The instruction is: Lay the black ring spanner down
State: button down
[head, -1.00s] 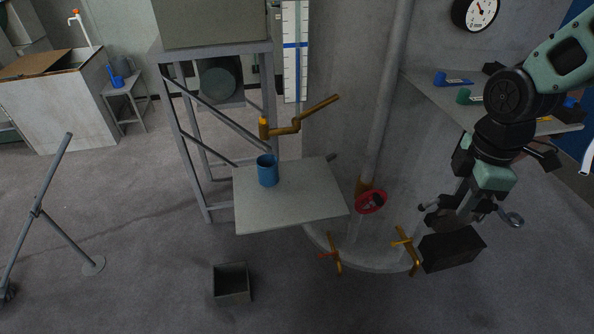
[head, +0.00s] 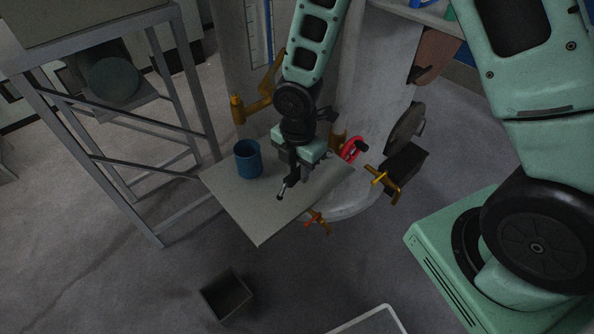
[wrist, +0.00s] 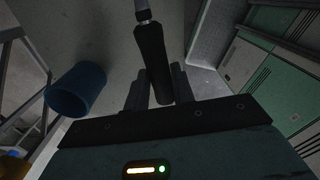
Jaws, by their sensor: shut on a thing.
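My gripper (head: 297,165) is over the grey table top (head: 243,215), right of the blue cup. In the wrist view my gripper (wrist: 158,86) is shut on the black ring spanner (wrist: 151,55), its dark handle lying between the fingers.
The blue cup (head: 248,158) stands on the table, and shows in the wrist view too (wrist: 76,90). Behind are an orange-brown crank (head: 252,100) and a red handwheel (head: 352,149). An open dark bin (head: 227,296) is on the floor. The table's front left is bare.

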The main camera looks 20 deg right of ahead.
jog(key=shift+r, duration=0.1)
jog(key=shift+f+b, duration=1.9)
jog(key=shift+f, duration=0.9)
jog(key=c, duration=0.8)
grip_release()
jog(key=shift+o, duration=0.2)
jog(key=shift+r+p, duration=0.3)
jog(key=shift+p, duration=0.05)
jog(key=shift+r+p, duration=1.2)
